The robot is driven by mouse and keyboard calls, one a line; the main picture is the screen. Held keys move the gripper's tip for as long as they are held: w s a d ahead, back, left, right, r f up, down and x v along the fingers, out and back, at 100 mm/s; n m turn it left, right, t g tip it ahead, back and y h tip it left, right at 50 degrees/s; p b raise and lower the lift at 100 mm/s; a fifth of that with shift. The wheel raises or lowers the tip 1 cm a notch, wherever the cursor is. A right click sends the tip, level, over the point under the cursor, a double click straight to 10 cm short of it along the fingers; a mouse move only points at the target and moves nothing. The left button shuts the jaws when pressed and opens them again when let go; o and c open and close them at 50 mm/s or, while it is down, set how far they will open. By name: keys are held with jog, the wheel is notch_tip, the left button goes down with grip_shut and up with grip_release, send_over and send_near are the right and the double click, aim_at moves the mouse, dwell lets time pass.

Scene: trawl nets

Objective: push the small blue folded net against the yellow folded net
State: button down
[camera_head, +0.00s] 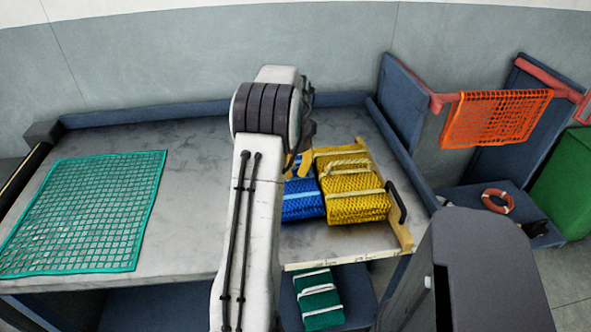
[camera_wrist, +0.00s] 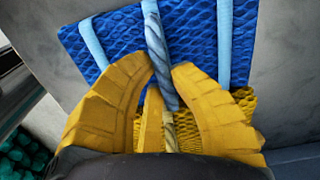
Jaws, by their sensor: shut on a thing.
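The small blue folded net (camera_head: 302,208) has light blue straps and lies on the grey table, just left of the yellow folded net (camera_head: 357,207). In the head view their sides appear to meet. In the wrist view the blue folded net (camera_wrist: 193,45) fills the top, with yellow netting (camera_wrist: 245,100) directly below its edge. My gripper (camera_wrist: 163,70) has its yellow fingers shut on the twisted blue rope at the middle of the blue net. In the head view my arm hides part of the blue net and most of my gripper.
A green net (camera_head: 85,210) lies flat at the table's left. A yellow bar (camera_head: 402,232) with a black handle borders the yellow net's right side. A green bundle (camera_head: 318,298) sits on a shelf below. An orange net (camera_head: 497,117) hangs at the right.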

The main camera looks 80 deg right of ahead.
jog(key=shift+s, duration=0.15)
jog(key=c, duration=1.3)
grip_release()
jog(key=shift+s, duration=0.2)
jog(key=shift+o, duration=0.9)
jog(key=shift+w, duration=0.1)
notch_tip(320, 180, up, 12)
